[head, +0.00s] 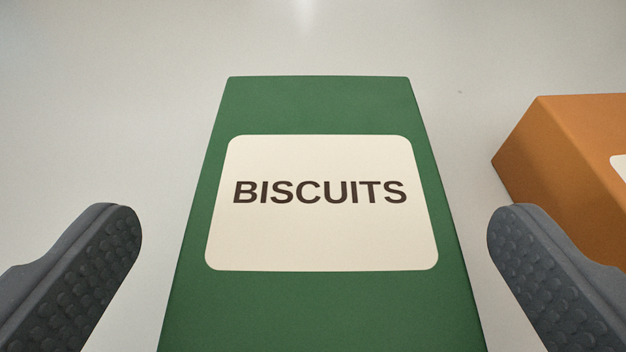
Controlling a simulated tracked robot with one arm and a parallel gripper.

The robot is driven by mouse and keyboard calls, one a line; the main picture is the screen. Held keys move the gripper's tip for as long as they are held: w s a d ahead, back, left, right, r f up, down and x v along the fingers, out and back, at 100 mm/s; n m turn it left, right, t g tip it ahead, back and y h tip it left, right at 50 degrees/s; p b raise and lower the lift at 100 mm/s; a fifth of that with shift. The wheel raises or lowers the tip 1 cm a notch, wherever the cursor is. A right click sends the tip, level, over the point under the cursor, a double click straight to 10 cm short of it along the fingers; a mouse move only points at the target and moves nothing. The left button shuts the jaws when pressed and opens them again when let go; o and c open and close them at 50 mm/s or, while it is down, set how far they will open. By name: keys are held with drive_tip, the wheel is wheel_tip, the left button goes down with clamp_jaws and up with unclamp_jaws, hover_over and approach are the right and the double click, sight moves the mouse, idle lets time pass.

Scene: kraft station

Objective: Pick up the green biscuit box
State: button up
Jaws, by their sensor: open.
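The green biscuit box (320,105) is in the middle of the head view, with a cream label reading BISCUITS facing me. Its near end runs out of the bottom of the picture. My gripper (314,225) is open, with one dark grey padded finger to the left of the box and the other to the right. A gap shows between each fingertip and the box sides, and neither finger appears to touch it.
An orange box (565,140) lies at the right edge, partly cut off and partly behind my right finger. It is apart from the green box. The pale surface (120,90) to the left and beyond the green box is clear.

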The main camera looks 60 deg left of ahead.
sight(319, 227)
drive_tip(key=x, duration=0.2)
drive_tip(key=shift+w+a+f, duration=0.15)
drive_tip(key=shift+a, duration=0.05)
drive_tip(key=shift+c, duration=0.3)
drive_tip(key=c, duration=1.1)
